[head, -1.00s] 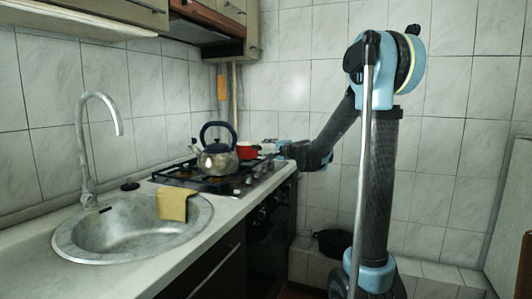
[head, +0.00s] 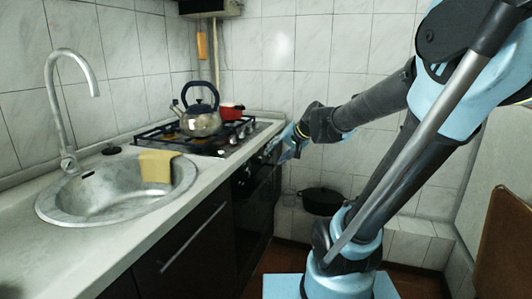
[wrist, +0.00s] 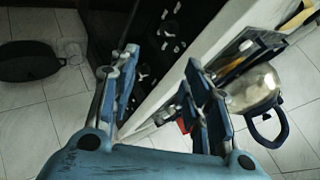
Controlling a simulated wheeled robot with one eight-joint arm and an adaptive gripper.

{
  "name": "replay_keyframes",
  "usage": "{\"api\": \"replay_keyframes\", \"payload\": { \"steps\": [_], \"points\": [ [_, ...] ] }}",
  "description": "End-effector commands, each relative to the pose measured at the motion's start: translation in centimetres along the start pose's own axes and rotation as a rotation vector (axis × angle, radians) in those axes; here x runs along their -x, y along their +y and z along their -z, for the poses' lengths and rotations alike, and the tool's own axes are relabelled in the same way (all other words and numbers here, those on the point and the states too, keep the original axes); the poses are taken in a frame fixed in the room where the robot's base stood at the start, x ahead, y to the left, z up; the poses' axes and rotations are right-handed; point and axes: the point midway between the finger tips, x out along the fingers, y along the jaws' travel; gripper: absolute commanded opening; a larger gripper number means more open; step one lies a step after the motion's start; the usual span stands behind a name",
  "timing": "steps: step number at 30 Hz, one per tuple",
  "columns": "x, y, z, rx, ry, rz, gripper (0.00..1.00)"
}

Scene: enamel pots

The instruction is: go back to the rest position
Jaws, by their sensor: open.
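My gripper (head: 284,152) is in front of the stove's right front edge, apart from the pots, with its fingers pointing down and left. In the wrist view its two blue fingers (wrist: 160,75) are spread, with nothing between them. The steel kettle (head: 200,122) with a dark blue handle stands on the gas stove (head: 172,136). A red pot (head: 232,111) stands behind it to the right, partly hidden by it. The kettle also shows at the right of the wrist view (wrist: 255,92).
A black pot (head: 322,200) sits low by the back wall, right of the oven front (head: 262,190). The sink (head: 95,207) has a yellow cloth (head: 157,166) on its rim. A brown panel (head: 505,245) stands at the right edge. Floor shows between counter and base.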

Motion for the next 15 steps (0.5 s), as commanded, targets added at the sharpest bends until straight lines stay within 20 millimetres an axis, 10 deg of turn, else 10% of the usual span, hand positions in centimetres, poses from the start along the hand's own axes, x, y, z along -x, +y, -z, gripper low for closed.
{"api": "replay_keyframes", "payload": {
  "steps": [15],
  "points": [
    [7.1,15.8,-14.9,0.238,-0.261,-0.441,0.44]
  ]
}}
